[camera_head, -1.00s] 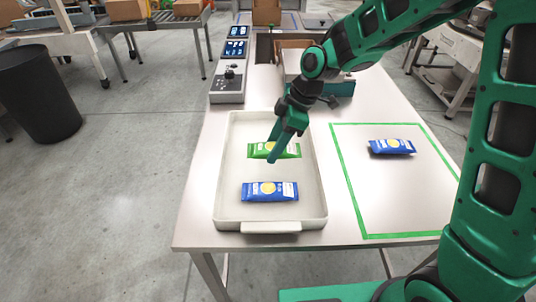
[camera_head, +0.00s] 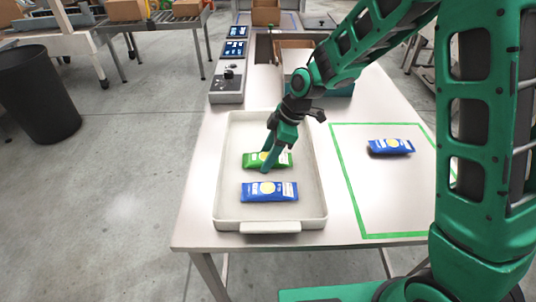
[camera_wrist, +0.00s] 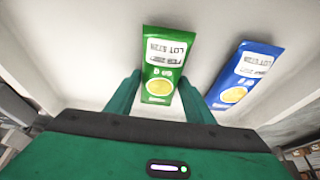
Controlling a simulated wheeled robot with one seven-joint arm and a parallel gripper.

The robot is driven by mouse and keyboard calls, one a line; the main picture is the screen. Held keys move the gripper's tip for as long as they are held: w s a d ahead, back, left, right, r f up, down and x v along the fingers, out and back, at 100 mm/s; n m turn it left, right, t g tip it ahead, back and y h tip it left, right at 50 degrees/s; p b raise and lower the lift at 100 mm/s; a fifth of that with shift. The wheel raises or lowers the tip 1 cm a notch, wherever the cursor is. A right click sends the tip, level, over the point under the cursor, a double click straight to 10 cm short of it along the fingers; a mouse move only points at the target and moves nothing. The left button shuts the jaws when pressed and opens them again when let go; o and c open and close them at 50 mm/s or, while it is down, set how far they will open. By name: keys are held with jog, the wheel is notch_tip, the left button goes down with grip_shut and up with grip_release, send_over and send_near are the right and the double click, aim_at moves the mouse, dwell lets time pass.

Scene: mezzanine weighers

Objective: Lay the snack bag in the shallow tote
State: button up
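The green snack bag (camera_head: 255,161) with a yellow disc lies low in the shallow tote (camera_head: 313,200), at or very near its floor. My gripper (camera_head: 269,161) is over it, with its fingers pointing down. In the wrist view the green bag (camera_wrist: 165,60) is between my two fingertips (camera_wrist: 160,85), one along each long side, with no clear gap. The fingers look shut on it. A blue snack bag (camera_head: 269,191) lies in the tote nearer its front handle; it also shows in the wrist view (camera_wrist: 245,78). My fingers hide part of the green bag in the head view.
Another blue bag (camera_head: 391,146) lies on the table inside the green taped outline (camera_head: 352,205), right of the tote. A control box (camera_head: 227,85) and an open carton (camera_head: 294,58) stand behind the tote. The tote walls close in around my gripper.

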jog(key=o, duration=0.3)
jog(key=v, duration=1.2)
jog(key=shift+r, duration=0.15)
